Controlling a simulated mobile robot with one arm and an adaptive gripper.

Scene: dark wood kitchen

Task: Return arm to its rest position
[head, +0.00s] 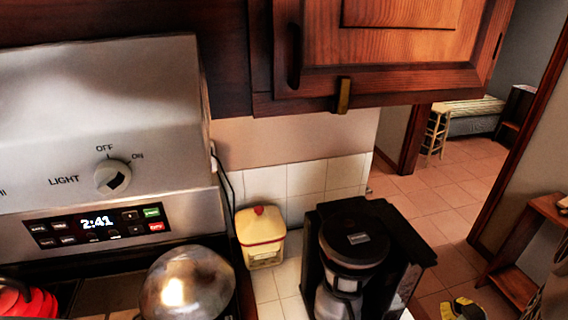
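My gripper and my arm are not in view in the head view. I cannot see whether the gripper is open or shut, or whether it holds anything.
A steel stove panel (104,174) with a clock stands left, with a shiny metal dome (188,283) and a red object (24,301) below. A yellow canister (261,237) and black coffee maker (361,250) stand on the counter. A wooden cabinet (385,55) hangs above; tiled floor (447,208) lies right.

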